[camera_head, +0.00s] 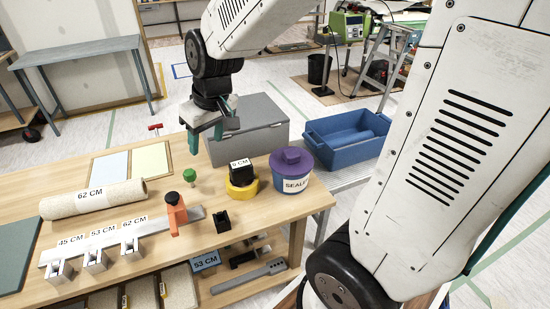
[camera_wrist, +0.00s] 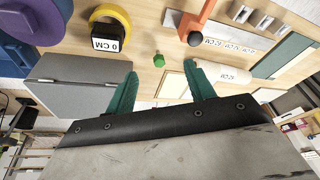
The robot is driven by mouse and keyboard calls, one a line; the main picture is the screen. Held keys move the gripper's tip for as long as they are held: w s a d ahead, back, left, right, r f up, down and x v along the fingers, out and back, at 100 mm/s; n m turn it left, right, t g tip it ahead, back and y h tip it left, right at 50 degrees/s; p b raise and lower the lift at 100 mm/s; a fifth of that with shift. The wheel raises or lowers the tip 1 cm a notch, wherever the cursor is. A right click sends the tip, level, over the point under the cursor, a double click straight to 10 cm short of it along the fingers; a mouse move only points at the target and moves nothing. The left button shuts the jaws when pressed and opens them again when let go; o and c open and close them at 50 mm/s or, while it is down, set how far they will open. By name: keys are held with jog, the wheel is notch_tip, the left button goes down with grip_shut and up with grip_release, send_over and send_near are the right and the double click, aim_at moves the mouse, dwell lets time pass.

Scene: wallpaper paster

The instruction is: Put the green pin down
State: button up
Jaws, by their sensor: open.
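The green pin (camera_head: 189,175) stands on the wooden bench top, with a round green head. It also shows in the wrist view (camera_wrist: 159,60), beyond and between my fingertips. My gripper (camera_head: 206,139) is above the bench, behind the pin in the head view and in front of the grey case. Its two teal fingers are apart in the wrist view (camera_wrist: 161,75), with nothing between them. The pin is apart from the fingers.
A yellow tape roll with a black 0 CM block (camera_head: 241,173) and a purple-lidded SEALER tub (camera_head: 291,172) stand right of the pin. An orange tool (camera_head: 176,212) stands in front. A grey case (camera_head: 258,128) is behind. A 62 CM roll (camera_head: 93,199) lies left.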

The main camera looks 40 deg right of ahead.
jog(key=s+d+r+m+g, duration=0.1)
jog(key=s+r, duration=0.2)
jog(key=s, duration=0.8)
jog(key=s+d+r+g+h, duration=0.1)
jog(key=s+r, duration=0.1)
jog(key=s, duration=0.8)
jog(key=shift+s+r+m, duration=0.35)
jog(key=shift+r+m, duration=0.05)
